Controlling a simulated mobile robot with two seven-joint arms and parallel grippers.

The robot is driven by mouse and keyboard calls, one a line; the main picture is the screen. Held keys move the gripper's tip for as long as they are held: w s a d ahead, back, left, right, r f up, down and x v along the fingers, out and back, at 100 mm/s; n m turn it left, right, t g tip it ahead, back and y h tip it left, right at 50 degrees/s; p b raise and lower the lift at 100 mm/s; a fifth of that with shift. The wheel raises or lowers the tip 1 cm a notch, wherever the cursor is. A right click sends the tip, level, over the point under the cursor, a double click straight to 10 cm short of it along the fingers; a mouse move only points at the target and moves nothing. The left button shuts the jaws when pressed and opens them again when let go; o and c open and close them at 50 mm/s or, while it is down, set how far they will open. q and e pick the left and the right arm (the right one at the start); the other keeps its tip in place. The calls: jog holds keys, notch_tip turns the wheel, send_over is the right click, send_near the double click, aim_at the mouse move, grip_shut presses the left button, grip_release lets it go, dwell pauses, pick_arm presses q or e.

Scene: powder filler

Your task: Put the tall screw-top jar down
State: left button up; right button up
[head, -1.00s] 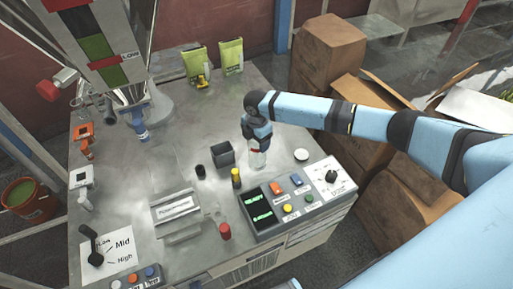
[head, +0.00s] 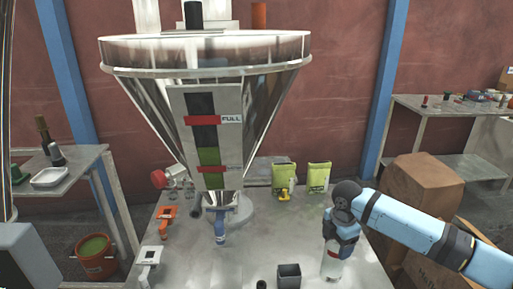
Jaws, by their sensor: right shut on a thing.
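The jar (head: 331,266), clear or whitish with a hint of red near its top, is upright in my right gripper (head: 336,246) at the right side of the metal table (head: 200,266). The gripper is shut around its upper part and hides the top. The jar's base is near the tabletop; I cannot tell whether it touches. My left gripper is not in view.
A dark square box (head: 289,276) stands left of the jar. The big funnel hopper (head: 205,60) rises at the table's back left. Two green-white pouches (head: 319,177) stand at the back. Cardboard boxes (head: 420,185) are to the right.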

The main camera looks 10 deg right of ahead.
pick_arm(q)
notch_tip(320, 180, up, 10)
jog(key=p, duration=1.1)
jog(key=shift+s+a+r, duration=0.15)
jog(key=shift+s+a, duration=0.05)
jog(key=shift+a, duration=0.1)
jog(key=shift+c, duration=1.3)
pick_arm(e)
jog(key=s+a+r+m, duration=0.2)
jog(key=s+r+m, duration=0.4)
jog(key=m, duration=0.4)
jog(key=s+a+r+m, duration=0.3)
jog(key=s+r+m, duration=0.4)
jog(key=r+m, duration=0.2)
jog(key=shift+a+r+m, duration=0.2)
jog(key=shift+a+m, duration=0.05)
jog(key=shift+m, duration=0.55)
